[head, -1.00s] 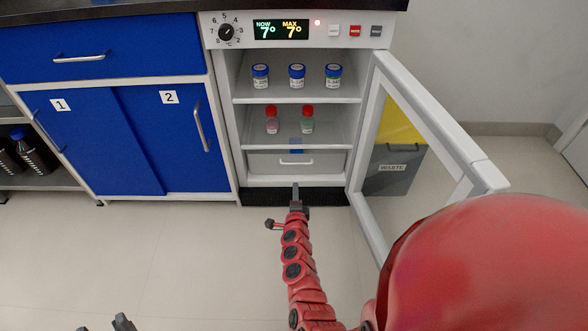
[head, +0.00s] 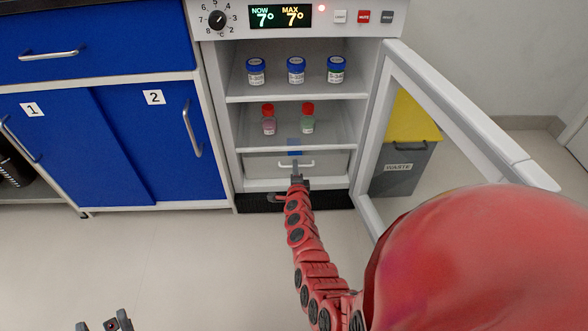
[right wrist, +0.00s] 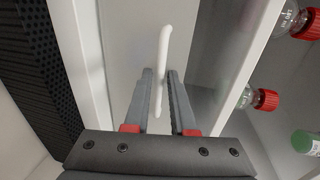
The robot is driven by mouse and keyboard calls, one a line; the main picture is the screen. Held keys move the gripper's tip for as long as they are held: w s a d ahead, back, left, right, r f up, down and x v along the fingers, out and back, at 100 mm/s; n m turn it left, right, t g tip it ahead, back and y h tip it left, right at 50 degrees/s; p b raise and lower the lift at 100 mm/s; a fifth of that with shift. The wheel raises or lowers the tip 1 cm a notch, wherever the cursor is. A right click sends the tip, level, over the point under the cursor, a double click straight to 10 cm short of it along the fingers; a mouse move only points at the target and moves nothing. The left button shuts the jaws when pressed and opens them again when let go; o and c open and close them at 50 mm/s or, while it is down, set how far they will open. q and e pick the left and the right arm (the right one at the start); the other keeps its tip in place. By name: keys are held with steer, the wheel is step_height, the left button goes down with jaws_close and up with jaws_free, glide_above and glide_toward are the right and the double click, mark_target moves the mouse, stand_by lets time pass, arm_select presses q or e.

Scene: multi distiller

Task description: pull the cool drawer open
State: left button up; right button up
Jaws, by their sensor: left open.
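The cool drawer (head: 262,164) is the pale bottom drawer inside the open fridge, and it looks shut. Its white bar handle (head: 312,163) runs across the front; in the right wrist view the handle (right wrist: 163,50) looks upright. My right gripper (head: 296,171) is in front of the handle. In the right wrist view the right gripper (right wrist: 160,75) is open, with a finger on each side of the handle's lower end; I cannot tell whether they touch it. My left gripper (head: 104,322) is open and empty over the floor at the bottom left.
The fridge door (head: 465,115) stands open on the right, close to my right arm. Red-capped bottles (head: 268,120) and blue-capped jars (head: 296,70) stand on the shelves above. A waste bin (head: 400,165) is behind the door. The floor ahead is clear.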

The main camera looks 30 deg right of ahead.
jaws_close()
stand_by(1.4)
